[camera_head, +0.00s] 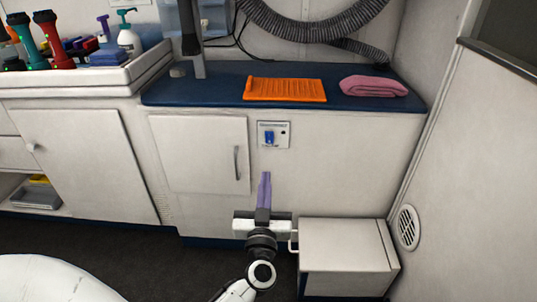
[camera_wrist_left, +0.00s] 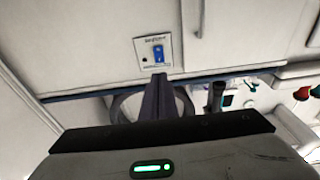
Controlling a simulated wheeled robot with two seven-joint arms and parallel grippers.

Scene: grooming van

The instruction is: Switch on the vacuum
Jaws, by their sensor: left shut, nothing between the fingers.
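A small white switch panel (camera_head: 274,135) is set in the pale cabinet front under the blue counter. It carries a blue switch (camera_head: 269,137) and a small dark dot on its right. In the left wrist view, the blue switch (camera_wrist_left: 158,53) shows on its panel just beyond the fingertips. My left gripper (camera_head: 265,176) is shut and empty, its purple-grey fingers pointing toward the cabinet front, below the panel in the head view. Its fingers also show in the left wrist view (camera_wrist_left: 157,82). No contact with the switch is visible. My right gripper is not in view.
A ribbed dark hose (camera_head: 310,28) hangs above the counter (camera_head: 220,85), which bears an orange mat (camera_head: 284,90) and a folded pink towel (camera_head: 374,86). A cabinet door handle (camera_head: 236,162) sits left of the panel. A white box (camera_head: 345,245) stands at the lower right.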

